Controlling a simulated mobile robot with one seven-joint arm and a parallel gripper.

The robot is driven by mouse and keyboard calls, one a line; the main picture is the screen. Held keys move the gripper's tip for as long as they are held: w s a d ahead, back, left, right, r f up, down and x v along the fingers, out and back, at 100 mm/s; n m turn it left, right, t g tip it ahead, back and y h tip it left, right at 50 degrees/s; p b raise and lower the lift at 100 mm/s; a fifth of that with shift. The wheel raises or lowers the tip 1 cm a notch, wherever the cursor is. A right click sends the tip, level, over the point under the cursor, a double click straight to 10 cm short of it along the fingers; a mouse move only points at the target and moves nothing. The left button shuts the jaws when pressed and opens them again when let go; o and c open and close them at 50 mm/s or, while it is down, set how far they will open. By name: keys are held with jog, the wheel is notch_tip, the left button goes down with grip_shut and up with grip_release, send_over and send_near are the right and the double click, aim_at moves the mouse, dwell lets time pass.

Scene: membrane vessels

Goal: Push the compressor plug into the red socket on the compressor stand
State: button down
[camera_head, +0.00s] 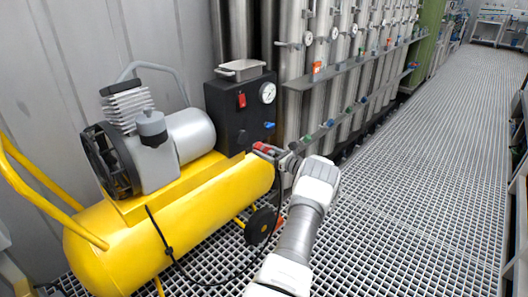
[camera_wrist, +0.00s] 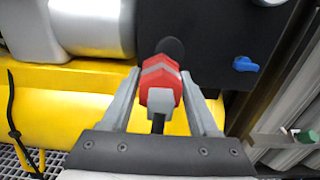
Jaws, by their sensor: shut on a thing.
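The compressor plug (camera_wrist: 160,82), red with a grey band, sits between the fingers of my gripper (camera_wrist: 161,90), which is shut on it. In the head view the plug (camera_head: 264,149) shows as a small red piece at the tip of my gripper (camera_head: 277,155), close to the lower front of the black compressor stand (camera_head: 222,110). In the wrist view a dark round part (camera_wrist: 171,47) lies just beyond the plug, against the stand. I cannot make out the red socket apart from the plug, nor whether they touch.
The yellow compressor tank (camera_head: 170,215) lies left of my gripper. A black cable (camera_head: 278,205) hangs from the plug and loops along the floor to the compressor. The stand carries a red switch, a gauge (camera_head: 268,93) and a blue knob (camera_wrist: 245,64). Steel vessels stand behind; the grating is clear at right.

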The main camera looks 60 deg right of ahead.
jog(key=shift+s+d+f, duration=0.15)
jog(key=shift+s+d, duration=0.45)
jog(key=shift+d, duration=0.05)
jog(key=w+a+r+m+p, duration=0.1)
jog(key=w+a+m+p, duration=0.3)
jog(key=a, duration=2.4)
jog(key=w+a+r+m+p, duration=0.2)
jog(key=w+a+p, duration=0.6)
jog(key=a, duration=2)
jog(key=w+a+r+m+p, duration=0.1)
jog(key=w+a+m+p, duration=0.4)
jog(key=a, duration=2.3)
jog(key=w, duration=0.3)
jog(key=shift+r+m+h+p, duration=0.25)
jog(key=shift+m+h+p, duration=0.05)
jog(key=shift+p, duration=0.1)
jog(key=shift+w, duration=0.2)
